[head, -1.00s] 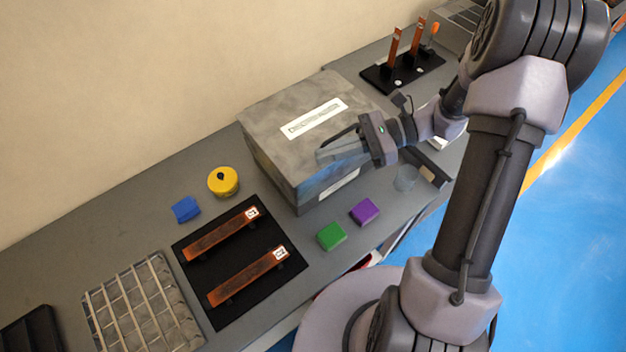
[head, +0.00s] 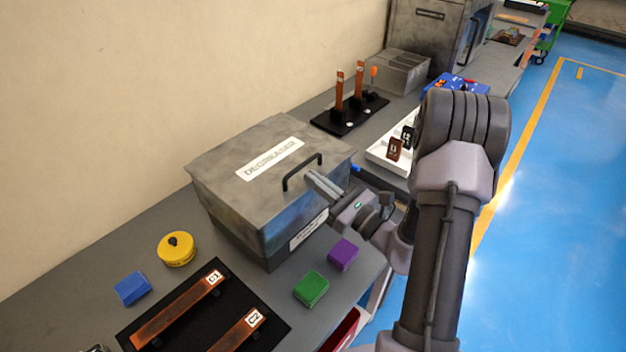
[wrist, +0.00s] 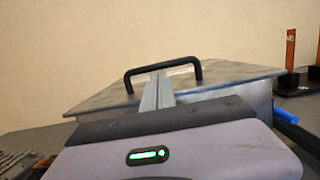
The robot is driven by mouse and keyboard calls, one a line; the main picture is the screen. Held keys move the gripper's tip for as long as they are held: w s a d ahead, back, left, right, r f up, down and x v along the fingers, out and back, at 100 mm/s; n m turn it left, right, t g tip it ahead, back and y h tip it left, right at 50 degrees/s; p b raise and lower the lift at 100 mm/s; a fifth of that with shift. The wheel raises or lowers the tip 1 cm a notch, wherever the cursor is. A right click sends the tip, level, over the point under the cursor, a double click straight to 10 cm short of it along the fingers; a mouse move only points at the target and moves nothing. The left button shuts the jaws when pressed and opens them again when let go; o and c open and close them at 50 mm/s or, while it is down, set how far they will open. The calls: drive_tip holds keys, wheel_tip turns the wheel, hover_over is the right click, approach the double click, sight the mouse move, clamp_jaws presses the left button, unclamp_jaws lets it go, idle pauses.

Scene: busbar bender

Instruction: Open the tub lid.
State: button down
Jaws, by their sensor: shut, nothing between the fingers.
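The tub (head: 240,222) is a grey metal box on the bench, with a label on its front. Its lid (head: 225,168) lies flat and closed on top, with a white label. A black bar handle (head: 303,170) stands near the lid's front right edge. My gripper (head: 312,177) is shut and empty, its fingers pointing at the handle from the right front. In the wrist view the handle (wrist: 163,66) arches just beyond the fingertips (wrist: 160,76), with the lid (wrist: 100,98) around it. I cannot tell whether the fingertips touch the handle.
On the bench in front are a purple block (head: 343,254), a green block (head: 311,289), a blue block (head: 132,289) and a yellow round container (head: 176,249). A black mat (head: 215,325) holds two copper bars. A black stand (head: 350,114) with upright bars is behind the tub.

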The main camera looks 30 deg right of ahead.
drive_tip(key=shift+w+a+r, duration=0.1)
drive_tip(key=shift+w+a, duration=0.05)
drive_tip(key=shift+w, duration=0.2)
wheel_tip(320, 180, up, 3)
drive_tip(key=p, duration=0.5)
drive_tip(key=shift+w+g, duration=0.1)
drive_tip(key=shift+g, duration=0.3)
drive_tip(key=w+a+r+g+h+p, duration=0.1)
drive_tip(key=w+a+r+g+p, duration=0.2)
drive_tip(key=r+p, duration=0.8)
drive_tip(key=w+r+g+h+p, duration=0.25)
drive_tip(key=w+r+p, duration=0.3)
drive_tip(key=p, duration=1.05)
drive_tip(key=w+a+r+g+p, duration=0.1)
drive_tip(key=w+a+r+p, duration=0.2)
drive_tip(key=w, duration=0.6)
drive_tip(key=w+a+r+g+p, duration=0.1)
drive_tip(key=w+a+r+p, duration=0.3)
drive_tip(key=w, duration=0.5)
drive_tip(key=shift+r+p, duration=0.3)
drive_tip(key=shift+p, duration=0.85)
drive_tip(key=shift+w, duration=0.1)
